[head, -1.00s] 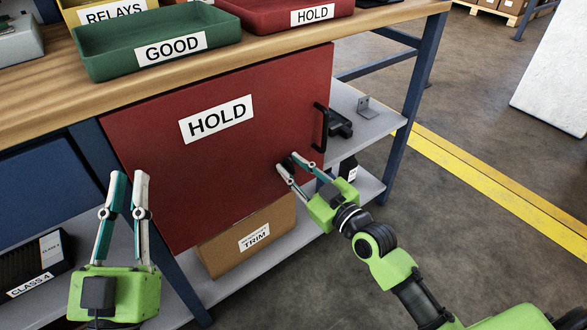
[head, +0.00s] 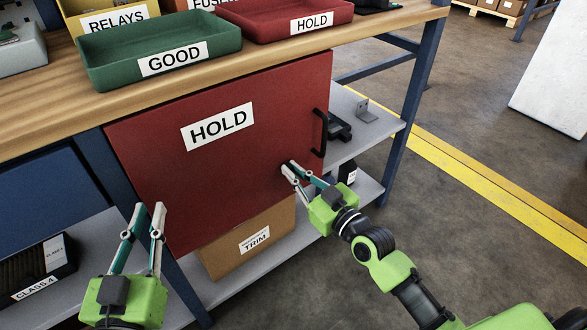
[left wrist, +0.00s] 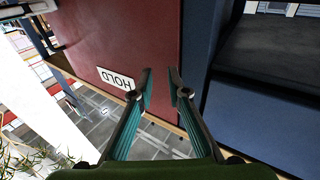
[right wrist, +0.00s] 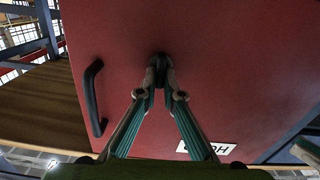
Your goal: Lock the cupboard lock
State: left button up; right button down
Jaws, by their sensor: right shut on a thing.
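The red cupboard door (head: 225,165) carries a HOLD label (head: 217,126) and a black bar handle (head: 319,132) near its right edge. The dark lock knob (right wrist: 162,64) is on the door, below and inward of the handle. My right gripper (head: 287,167) is shut on this knob; in the right wrist view the fingertips (right wrist: 160,75) meet around it and hide part of it. I cannot tell which way the lock is turned. My left gripper (head: 148,207) is open and empty in front of the door's lower left; its fingers also show apart in the left wrist view (left wrist: 161,72).
The bench top holds a green GOOD tray (head: 105,55) and a red HOLD tray (head: 262,22). A cardboard TRIM box (head: 225,262) stands on the lower shelf under the door. A blue bench leg (head: 410,110) stands right of the cupboard.

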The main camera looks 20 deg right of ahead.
pick_arm(q)
jog(key=f+g, duration=0.1)
jog(key=f, duration=0.2)
jog(key=f+g+y, duration=0.1)
jog(key=f, duration=0.1)
jog(key=shift+s+a+f+g+p, duration=0.1)
jog(key=shift+s+a+g+p, duration=0.2)
jog(key=shift+a, duration=0.1)
pick_arm(e)
jog(key=shift+m, duration=0.6)
jog(key=c, duration=2.2)
grip_release()
jog(key=v, duration=1.2)
